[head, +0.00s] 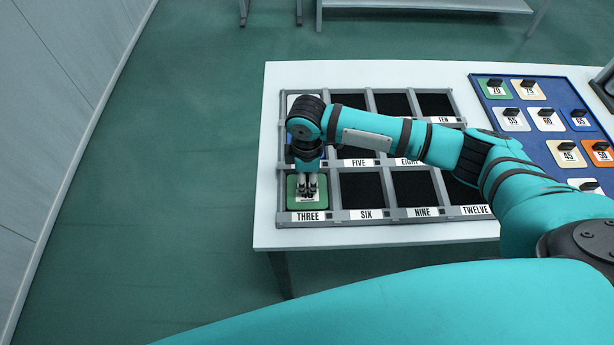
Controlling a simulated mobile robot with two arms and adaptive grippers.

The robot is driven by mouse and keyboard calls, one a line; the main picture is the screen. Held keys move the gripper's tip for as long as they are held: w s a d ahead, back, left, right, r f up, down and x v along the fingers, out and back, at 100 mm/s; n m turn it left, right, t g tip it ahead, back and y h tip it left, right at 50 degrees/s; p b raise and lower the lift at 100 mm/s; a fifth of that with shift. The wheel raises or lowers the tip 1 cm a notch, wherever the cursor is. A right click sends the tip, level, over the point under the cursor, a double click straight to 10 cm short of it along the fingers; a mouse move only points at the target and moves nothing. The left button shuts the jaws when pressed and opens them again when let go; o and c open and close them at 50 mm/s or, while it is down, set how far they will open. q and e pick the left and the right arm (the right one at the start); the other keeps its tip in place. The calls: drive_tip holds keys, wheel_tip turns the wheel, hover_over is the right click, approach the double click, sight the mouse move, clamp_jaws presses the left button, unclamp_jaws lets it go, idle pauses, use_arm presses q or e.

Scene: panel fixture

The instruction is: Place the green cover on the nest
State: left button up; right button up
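A green cover (293,196) lies in the nest labelled THREE, at the front left corner of the grey nest frame (407,213). It looks level within the nest walls. My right gripper (308,192) points straight down over this cover, with its fingertips at the cover's middle. The fingers hide the cover's handle, and I cannot tell whether they grip it. Another green cover (484,85), marked 70, lies on the blue board at the right. My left gripper is not in view.
The nests labelled FIVE, SIX (362,190), NINE (415,187) and TEN (434,104) show dark, empty floors. My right arm hides part of the frame. The blue board (530,143) holds several coloured covers with black handles. The white table's front left corner (268,236) is bare.

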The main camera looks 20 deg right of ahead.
sight(307, 180)
drive_tip(key=shift+o, duration=0.7)
drive_tip(key=shift+r, duration=0.1)
wheel_tip(307, 180, up, 12)
idle(0.4)
